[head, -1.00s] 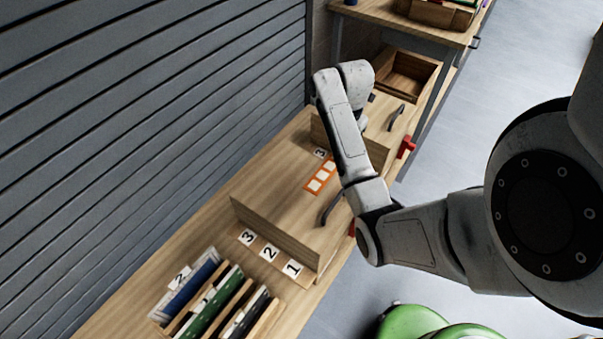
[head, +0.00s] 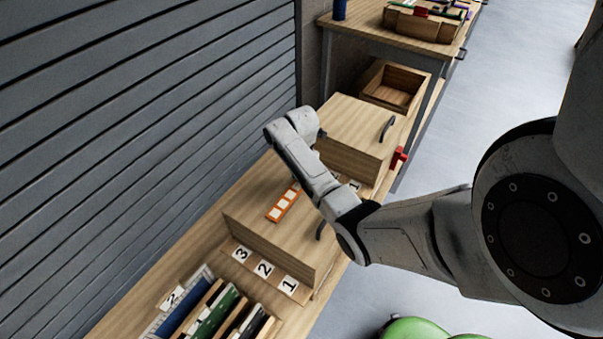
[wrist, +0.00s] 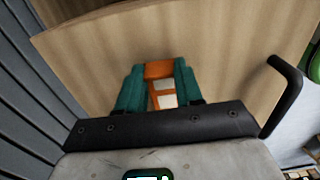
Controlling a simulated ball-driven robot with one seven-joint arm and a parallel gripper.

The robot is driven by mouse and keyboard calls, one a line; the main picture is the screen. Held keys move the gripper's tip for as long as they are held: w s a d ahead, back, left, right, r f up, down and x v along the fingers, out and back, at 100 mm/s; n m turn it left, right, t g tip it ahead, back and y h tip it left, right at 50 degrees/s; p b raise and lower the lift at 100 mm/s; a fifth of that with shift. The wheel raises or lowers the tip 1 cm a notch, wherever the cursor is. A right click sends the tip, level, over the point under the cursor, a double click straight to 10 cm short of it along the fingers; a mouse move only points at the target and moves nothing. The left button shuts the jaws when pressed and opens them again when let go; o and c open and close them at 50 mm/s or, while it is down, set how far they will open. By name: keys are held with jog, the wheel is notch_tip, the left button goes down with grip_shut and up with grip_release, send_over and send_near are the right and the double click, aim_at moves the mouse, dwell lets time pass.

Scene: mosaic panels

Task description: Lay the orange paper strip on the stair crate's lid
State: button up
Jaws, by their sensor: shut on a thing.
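The orange paper strip (head: 284,205), with pale squares on it, shows over the lid of the nearer wooden crate (head: 250,215). I cannot tell whether it touches the lid. In the wrist view the strip (wrist: 159,70) is between the teal fingers of my gripper (wrist: 158,76), which is shut on it. The plain wooden lid (wrist: 220,60) spreads under and around the fingers, with a black handle (wrist: 288,95) at right. In the head view my arm hides the gripper and part of this lid. I cannot tell from markings which crate is the stair crate.
Number cards 3, 2 and 1 (head: 264,269) lie before the nearer crate. A rack of upright panels (head: 210,315) stands in front. A second handled crate (head: 350,125), red clamp (head: 398,158) and open box (head: 395,88) are farther back. A grey slatted wall (head: 150,120) bounds the left.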

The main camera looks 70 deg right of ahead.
jog(key=shift+f, duration=0.15)
jog(key=o, duration=1.1)
